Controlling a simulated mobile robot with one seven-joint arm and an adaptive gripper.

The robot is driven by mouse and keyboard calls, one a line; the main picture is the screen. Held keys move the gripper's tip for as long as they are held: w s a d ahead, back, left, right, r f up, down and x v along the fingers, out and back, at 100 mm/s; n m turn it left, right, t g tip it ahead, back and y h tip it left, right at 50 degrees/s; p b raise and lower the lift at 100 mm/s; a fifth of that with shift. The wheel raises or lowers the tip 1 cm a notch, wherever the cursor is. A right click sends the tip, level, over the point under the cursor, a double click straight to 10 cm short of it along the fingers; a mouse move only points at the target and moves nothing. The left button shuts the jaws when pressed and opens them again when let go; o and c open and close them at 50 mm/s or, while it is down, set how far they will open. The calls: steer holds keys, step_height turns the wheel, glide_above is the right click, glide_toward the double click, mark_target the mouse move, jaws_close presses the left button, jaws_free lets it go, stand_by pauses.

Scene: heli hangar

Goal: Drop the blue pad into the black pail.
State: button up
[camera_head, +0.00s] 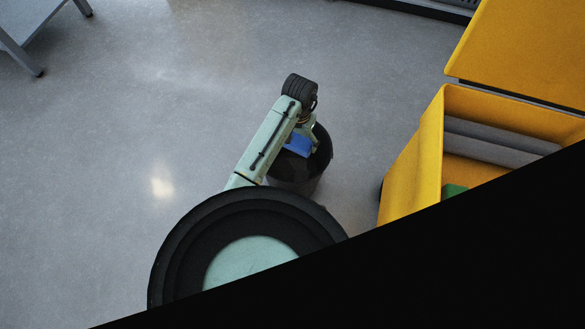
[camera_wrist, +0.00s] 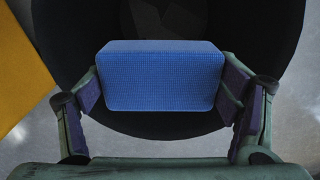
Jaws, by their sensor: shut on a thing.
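The blue pad (camera_wrist: 160,78) is a block with a fine-textured surface, held between the two fingers of my gripper (camera_wrist: 162,88). My gripper is shut on it, with one finger at each side. In the wrist view the black pail (camera_wrist: 62,30) lies behind and beneath the pad, its dark opening around it. In the head view the pad (camera_head: 298,144) shows as a small blue patch at the pail (camera_head: 322,158), below my gripper (camera_head: 300,134). The pail stands upright on the floor, partly covered by my arm. The pad's exact height over the rim cannot be told.
A yellow bin (camera_head: 412,170) with a raised lid (camera_head: 525,50) stands right of the pail, holding grey rolls (camera_head: 500,142) and a green item (camera_head: 454,190). A grey-legged table (camera_head: 20,50) is at the upper left. The floor left of the pail is clear.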

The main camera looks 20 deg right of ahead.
steer(key=o, duration=1)
steer(key=shift+c, duration=0.2)
steer(key=shift+r, duration=0.1)
step_height(320, 180, up, 12)
steer(key=shift+w, duration=0.1)
